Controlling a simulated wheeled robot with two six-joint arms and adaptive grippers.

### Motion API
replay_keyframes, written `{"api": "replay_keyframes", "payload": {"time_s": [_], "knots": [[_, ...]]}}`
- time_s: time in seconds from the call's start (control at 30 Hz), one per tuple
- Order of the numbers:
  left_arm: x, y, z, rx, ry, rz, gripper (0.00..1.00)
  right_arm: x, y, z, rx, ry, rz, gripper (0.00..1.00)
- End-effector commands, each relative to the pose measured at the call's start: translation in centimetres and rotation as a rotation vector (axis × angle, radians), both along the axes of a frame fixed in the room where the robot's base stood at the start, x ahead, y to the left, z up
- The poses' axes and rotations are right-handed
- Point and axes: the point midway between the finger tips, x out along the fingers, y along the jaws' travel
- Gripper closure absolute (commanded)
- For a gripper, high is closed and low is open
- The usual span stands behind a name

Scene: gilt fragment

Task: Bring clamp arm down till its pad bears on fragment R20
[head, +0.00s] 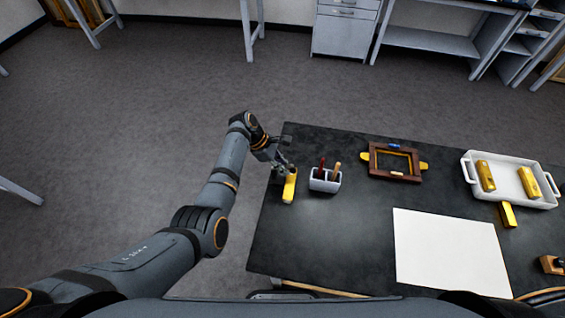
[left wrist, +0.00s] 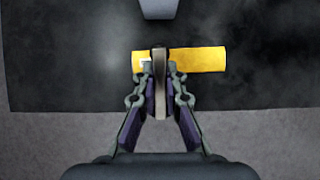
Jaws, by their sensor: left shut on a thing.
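The yellow fragment (head: 290,186) lies near the table's left edge; I take it for R20. It also shows in the left wrist view (left wrist: 198,60), with a small white patch near its left end. My left gripper (head: 281,162) is beside its far end in the head view. In the left wrist view, my left gripper (left wrist: 160,90) is shut on the narrow clamp arm (left wrist: 160,72), which crosses over the fragment. The pad is hidden, so I cannot tell whether it touches the fragment. My right gripper is not in view.
A small grey holder (head: 325,181) with upright handled tools stands just right of the fragment. Beyond are a brown frame (head: 373,160), a white tray (head: 513,197) with yellow pieces, another yellow piece (head: 507,215) and a white sheet (head: 447,250). The table's front left is clear.

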Motion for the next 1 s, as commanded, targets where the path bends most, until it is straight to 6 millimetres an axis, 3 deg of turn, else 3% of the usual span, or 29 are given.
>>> {"api": "replay_keyframes", "payload": {"time_s": [0.4, 0.43, 0.6, 0.87, 1.0], "knots": [[0.2, -0.4, 0.4, -0.005, -0.009, -0.001, 1.00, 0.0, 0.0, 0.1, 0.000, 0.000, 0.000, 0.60], [0.2, -0.4, 0.4, -0.005, -0.009, -0.001, 0.86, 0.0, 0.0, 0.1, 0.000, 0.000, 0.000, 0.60], [0.1, -0.4, 0.3, -0.003, -0.006, -0.001, 0.66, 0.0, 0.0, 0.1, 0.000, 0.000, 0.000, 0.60], [0.1, -0.1, 0.1, 0.003, -0.003, 0.000, 0.66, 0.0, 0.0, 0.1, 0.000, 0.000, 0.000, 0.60], [0.3, 0.6, 1.3, 0.003, -0.005, 0.001, 0.66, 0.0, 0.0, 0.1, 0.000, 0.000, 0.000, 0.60]]}}
